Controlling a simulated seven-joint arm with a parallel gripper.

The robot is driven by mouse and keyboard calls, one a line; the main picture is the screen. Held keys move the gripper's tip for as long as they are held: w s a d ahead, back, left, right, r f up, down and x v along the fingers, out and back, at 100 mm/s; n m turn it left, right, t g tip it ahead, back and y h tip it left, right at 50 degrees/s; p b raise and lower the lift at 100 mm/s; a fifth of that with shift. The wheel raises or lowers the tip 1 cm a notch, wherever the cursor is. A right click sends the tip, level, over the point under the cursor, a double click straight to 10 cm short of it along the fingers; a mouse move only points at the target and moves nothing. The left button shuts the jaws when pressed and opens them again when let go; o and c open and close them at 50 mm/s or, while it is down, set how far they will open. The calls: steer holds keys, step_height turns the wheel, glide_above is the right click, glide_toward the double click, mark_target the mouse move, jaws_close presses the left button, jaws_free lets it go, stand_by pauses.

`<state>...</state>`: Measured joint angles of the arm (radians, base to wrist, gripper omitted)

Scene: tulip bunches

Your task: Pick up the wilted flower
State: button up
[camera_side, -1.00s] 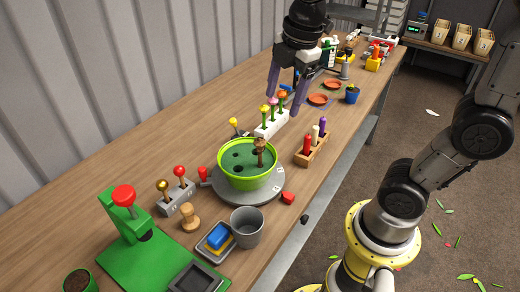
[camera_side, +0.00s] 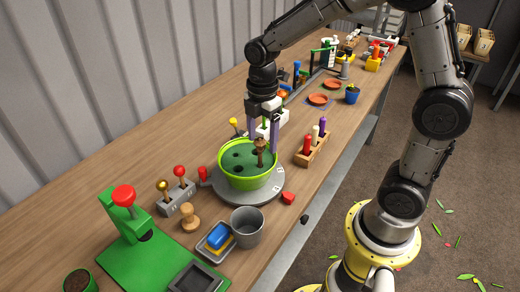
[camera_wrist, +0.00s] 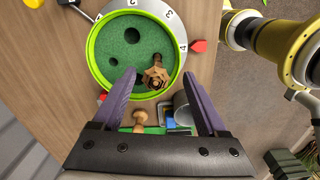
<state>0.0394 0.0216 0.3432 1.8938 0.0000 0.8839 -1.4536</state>
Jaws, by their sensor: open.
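The wilted flower, brown on a brown stem (camera_side: 261,147), stands in the green-topped pot (camera_side: 227,178) with a lime rim. In the wrist view the flower (camera_wrist: 155,76) shows near the pot's inner edge, between my fingers and a little beyond their tips. My gripper (camera_side: 262,146) has purple fingers and is open, with a finger on each side of the flower's head. It also shows in the wrist view (camera_wrist: 157,82). Whether a finger touches the flower cannot be told. The pot has several dark holes and stands on a grey numbered disc (camera_side: 270,190).
A wooden rack (camera_side: 312,150) with red, white and purple pegs is right of the pot. A white block (camera_side: 275,122) with flowers stands behind it, partly hidden by my gripper. A grey cup (camera_side: 247,226), blue sponge tray (camera_side: 215,242) and green press (camera_side: 130,225) are in front.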

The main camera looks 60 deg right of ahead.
mark_target(261, 152)
steer(key=shift+w+f, duration=0.2)
steer(key=shift+f, duration=2.5)
steer(key=shift+c, duration=0.2)
jaws_close()
